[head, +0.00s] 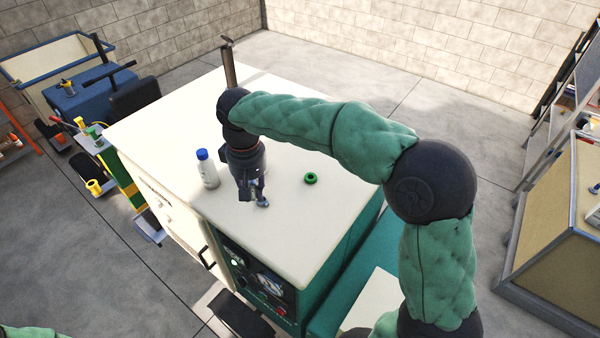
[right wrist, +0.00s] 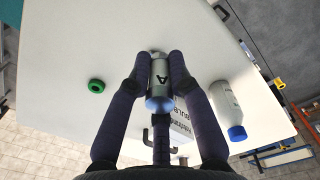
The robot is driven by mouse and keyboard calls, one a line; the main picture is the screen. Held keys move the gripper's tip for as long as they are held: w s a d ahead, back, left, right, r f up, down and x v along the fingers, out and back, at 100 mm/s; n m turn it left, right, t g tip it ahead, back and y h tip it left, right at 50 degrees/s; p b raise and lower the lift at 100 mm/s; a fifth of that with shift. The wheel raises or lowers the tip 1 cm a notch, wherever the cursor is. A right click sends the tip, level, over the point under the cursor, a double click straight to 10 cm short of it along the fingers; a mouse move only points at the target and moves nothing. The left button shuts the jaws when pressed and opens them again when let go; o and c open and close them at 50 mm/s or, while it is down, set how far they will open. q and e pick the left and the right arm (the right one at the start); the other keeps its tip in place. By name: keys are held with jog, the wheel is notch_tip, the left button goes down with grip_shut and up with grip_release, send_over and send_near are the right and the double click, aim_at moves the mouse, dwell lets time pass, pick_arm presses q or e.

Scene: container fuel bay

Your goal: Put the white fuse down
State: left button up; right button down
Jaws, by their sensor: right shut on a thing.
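My right gripper (head: 254,197) points down over the white top of the cabinet (head: 290,240), near its front edge. In the right wrist view its two fingers (right wrist: 160,68) are shut on the white fuse (right wrist: 160,85), a small pale cylinder with a dark letter A and a bluish-grey end. In the head view the fuse is mostly hidden by the gripper, with a small bluish part (head: 263,203) showing at the fingertips. I cannot tell whether the fuse touches the top. My left gripper is not in view.
A white bottle with a blue cap (head: 207,170) stands left of the gripper; it also shows in the right wrist view (right wrist: 228,108). A green ring (head: 311,178) lies to the right. The top between gripper and ring is clear. A dark pipe (head: 229,65) rises at the back.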

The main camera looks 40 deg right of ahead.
jog(key=s+d+f, duration=0.1)
jog(key=s+d, duration=0.1)
jog(key=d, duration=0.1)
jog(key=p, duration=0.2)
send_over(304, 214)
jog(key=a, duration=0.1)
jog(key=f, duration=0.6)
jog(key=shift+w+a+f, duration=0.15)
jog(key=shift+a+f, duration=0.05)
jog(key=shift+f, duration=0.1)
jog(key=shift+d+f, duration=0.4)
jog(key=shift+f, duration=0.15)
jog(key=f, duration=0.2)
jog(key=p, duration=0.1)
jog(key=shift+d+f, duration=0.25)
jog(key=shift+f, duration=0.6)
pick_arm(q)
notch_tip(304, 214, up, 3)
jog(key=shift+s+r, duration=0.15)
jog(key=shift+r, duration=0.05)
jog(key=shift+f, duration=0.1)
pick_arm(e)
jog(key=shift+f, duration=0.1)
